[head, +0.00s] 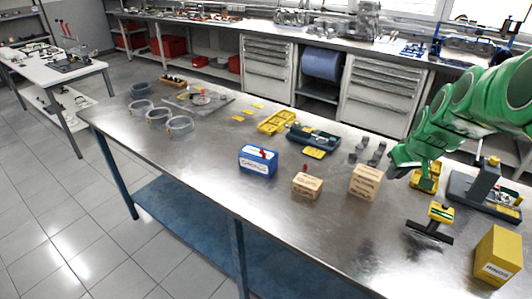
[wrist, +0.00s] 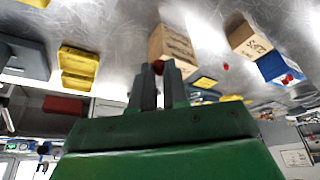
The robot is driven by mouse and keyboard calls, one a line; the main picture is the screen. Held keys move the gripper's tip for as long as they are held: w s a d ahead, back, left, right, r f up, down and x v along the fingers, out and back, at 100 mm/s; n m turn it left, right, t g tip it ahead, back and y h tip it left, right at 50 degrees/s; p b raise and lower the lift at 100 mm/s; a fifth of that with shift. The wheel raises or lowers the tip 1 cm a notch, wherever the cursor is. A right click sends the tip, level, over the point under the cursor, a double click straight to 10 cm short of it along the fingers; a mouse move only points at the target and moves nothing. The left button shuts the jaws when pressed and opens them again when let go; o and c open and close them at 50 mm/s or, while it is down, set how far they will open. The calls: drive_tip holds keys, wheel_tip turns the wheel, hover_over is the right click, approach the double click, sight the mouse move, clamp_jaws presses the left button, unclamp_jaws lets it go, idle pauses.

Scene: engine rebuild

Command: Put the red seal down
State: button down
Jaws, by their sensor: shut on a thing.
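My gripper (head: 392,174) is in the head view at the right, just right of the taller wooden box (head: 366,183), above the steel bench. Most of the seal is hidden by the fingers. I cannot make the held seal out in the head view.
A yellow box (head: 498,255) and a black-and-yellow tool (head: 432,228) stand at the near right. Yellow trays (head: 277,121), grey cylinders (head: 372,152) and clear bowls (head: 180,126) lie farther back. The steel bench (head: 330,235) is bare along its front.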

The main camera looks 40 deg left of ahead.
drive_tip(key=s+a+r+n+g, duration=0.1)
drive_tip(key=s+a+r+n, duration=0.2)
drive_tip(key=a, duration=0.8)
drive_tip(key=s+a+r+y, duration=0.1)
drive_tip(key=s+a+r, duration=0.3)
drive_tip(key=a, duration=0.6)
drive_tip(key=s+a+r+n+g, duration=0.1)
drive_tip(key=s+a+r+n, duration=0.1)
drive_tip(key=s+a, duration=0.65)
hover_over(264, 150)
drive_tip(key=shift+s+f, duration=0.1)
drive_tip(key=shift+f, duration=4.75)
drive_tip(key=shift+a+f, duration=0.15)
drive_tip(key=shift+f, duration=1.65)
drive_tip(key=shift+f, duration=0.45)
drive_tip(key=c, duration=1.1)
unclamp_jaws()
